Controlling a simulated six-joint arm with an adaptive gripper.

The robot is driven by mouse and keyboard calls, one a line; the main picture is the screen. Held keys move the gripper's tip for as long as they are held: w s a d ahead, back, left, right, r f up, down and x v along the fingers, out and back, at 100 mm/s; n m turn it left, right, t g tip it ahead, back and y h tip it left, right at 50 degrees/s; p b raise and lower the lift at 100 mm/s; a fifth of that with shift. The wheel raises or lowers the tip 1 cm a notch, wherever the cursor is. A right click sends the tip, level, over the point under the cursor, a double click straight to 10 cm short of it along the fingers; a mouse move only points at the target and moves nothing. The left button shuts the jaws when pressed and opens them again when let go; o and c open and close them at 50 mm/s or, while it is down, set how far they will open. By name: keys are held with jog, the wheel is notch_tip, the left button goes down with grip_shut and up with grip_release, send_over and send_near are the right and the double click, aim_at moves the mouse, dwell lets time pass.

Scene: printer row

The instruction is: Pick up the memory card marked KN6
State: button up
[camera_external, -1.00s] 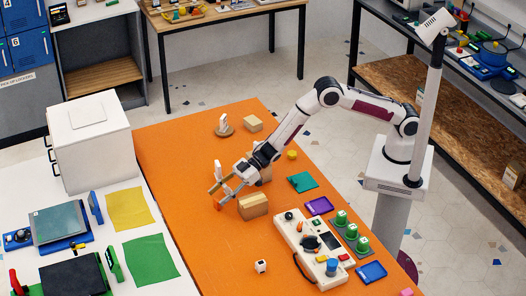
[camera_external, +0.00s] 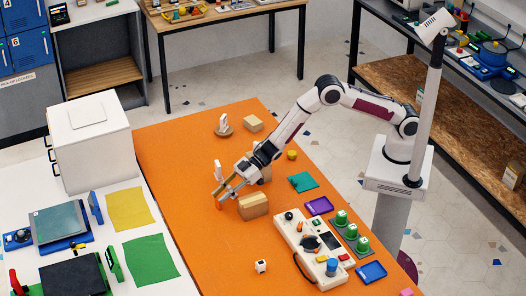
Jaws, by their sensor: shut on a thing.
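My gripper (camera_external: 219,192) is low over the orange table, left of a cardboard-coloured block. It is shut on a small pale piece that looks like a memory card, mostly hidden between the fingers. Its marking cannot be read. A white upright card-like piece (camera_external: 218,170) stands just behind the fingers; I cannot tell whether they touch it. Another white upright piece (camera_external: 223,122) stands on a round wooden base farther back. A small white piece with a dark mark (camera_external: 261,266) sits near the front. No KN6 marking is legible.
A tan block (camera_external: 254,205) stands right beside my gripper, with another block (camera_external: 264,172) behind it. A cream control panel (camera_external: 310,247) lies to the front right. The orange table (camera_external: 180,160) is clear to the left.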

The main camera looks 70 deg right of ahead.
notch_tip(320, 180, up, 9)
jog(key=shift+w, duration=0.15)
jog(key=shift+a, duration=0.1)
dwell(0.8)
